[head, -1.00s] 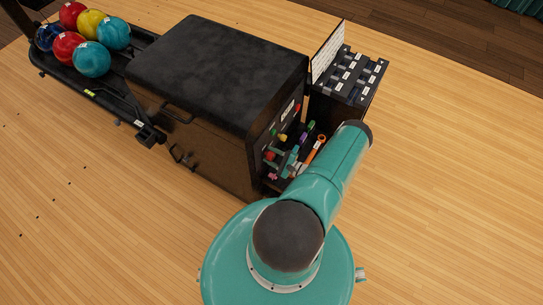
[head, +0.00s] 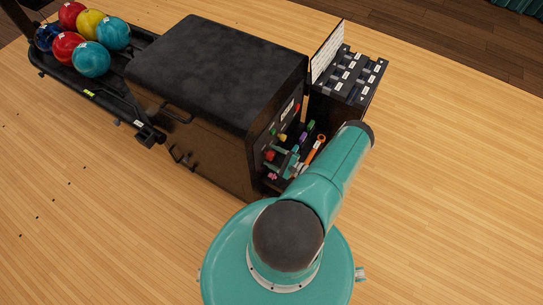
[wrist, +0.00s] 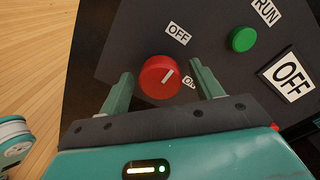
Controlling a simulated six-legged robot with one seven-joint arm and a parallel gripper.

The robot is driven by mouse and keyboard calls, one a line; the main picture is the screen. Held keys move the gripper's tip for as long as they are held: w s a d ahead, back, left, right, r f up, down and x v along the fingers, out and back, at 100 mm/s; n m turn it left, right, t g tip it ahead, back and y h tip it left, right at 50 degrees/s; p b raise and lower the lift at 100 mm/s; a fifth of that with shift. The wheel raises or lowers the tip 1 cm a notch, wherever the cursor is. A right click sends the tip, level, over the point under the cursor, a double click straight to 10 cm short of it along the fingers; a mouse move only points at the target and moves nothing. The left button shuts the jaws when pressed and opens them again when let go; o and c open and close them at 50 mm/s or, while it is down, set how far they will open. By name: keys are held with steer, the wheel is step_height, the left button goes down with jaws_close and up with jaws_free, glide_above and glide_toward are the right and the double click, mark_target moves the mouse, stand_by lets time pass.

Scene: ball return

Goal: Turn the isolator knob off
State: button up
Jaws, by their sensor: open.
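The red isolator knob (wrist: 158,78) is on the dark panel in the wrist view. My gripper (wrist: 162,69) is open, with one teal finger on each side of the knob. A gap shows on both sides, so the fingers look apart from it. In the head view my gripper (head: 287,161) is small beside the cabinet's panel side, partly behind my arm.
A green button (wrist: 243,39) under a RUN label and a large OFF plate (wrist: 289,75) are right of the knob. The black-topped cabinet (head: 218,65) stands beside a ball rack with several balls (head: 92,59). A dark organiser (head: 350,76) stands behind my arm. Wooden floor is clear at right.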

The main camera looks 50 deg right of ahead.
steer(key=s+d, duration=0.1)
steer(key=s, duration=1.2)
steer(key=shift+d, duration=0.15)
